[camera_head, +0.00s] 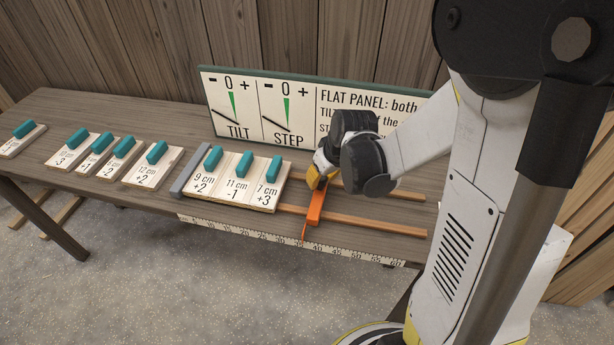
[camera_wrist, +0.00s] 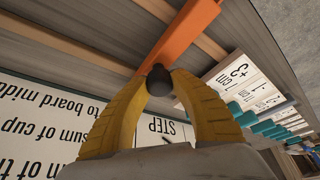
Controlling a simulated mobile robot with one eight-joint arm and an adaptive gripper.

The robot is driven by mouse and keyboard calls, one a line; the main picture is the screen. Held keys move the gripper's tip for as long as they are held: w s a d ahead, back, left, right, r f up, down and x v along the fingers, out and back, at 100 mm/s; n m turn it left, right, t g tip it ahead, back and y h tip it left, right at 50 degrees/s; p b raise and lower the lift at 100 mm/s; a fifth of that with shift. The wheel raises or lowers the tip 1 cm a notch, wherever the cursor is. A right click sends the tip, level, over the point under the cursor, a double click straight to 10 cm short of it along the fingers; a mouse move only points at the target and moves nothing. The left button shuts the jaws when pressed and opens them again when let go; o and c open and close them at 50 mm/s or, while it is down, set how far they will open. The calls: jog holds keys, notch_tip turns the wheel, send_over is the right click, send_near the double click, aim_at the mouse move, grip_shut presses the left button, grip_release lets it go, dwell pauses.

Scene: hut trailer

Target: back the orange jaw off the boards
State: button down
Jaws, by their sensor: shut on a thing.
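The orange jaw (camera_head: 315,207) lies across the two wooden rails, to the right of the boards. It also shows in the wrist view (camera_wrist: 184,34). My gripper (camera_head: 321,171) is shut on the dark round knob (camera_wrist: 158,81) of the orange jaw, with a yellow finger on either side. Three boards marked 9 cm +2 (camera_head: 206,190), 11 cm -1 (camera_head: 235,193) and 7 cm +3 (camera_head: 266,197) lie side by side against the grey end stop (camera_head: 187,175). A gap shows between the 7 cm board and the orange jaw.
The rails (camera_head: 380,222) run on to the right, clear of boards. A ruler strip (camera_head: 270,238) lines the table's front edge. A panel with TILT and STEP dials (camera_head: 262,110) stands behind. Several loose boards with teal handles (camera_head: 72,150) lie at the left.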

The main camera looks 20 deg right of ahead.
jog(key=c, duration=1.1)
grip_release()
jog(key=v, duration=1.2)
jog(key=shift+s+a+r+m+t+h+b, duration=0.1)
jog(key=shift+s+a+r+m+t+b, duration=0.3)
jog(key=shift+s+a, duration=1.1)
jog(key=shift+s+a+r+m+t+h+b, duration=0.15)
jog(key=shift+s+a+r+t, duration=0.35)
jog(key=shift+s+a, duration=1.05)
jog(key=shift+s+a+r+m+t+h+b, duration=0.15)
jog(key=shift+s+a+r+m+t, duration=0.55)
jog(key=shift+s, duration=1.35)
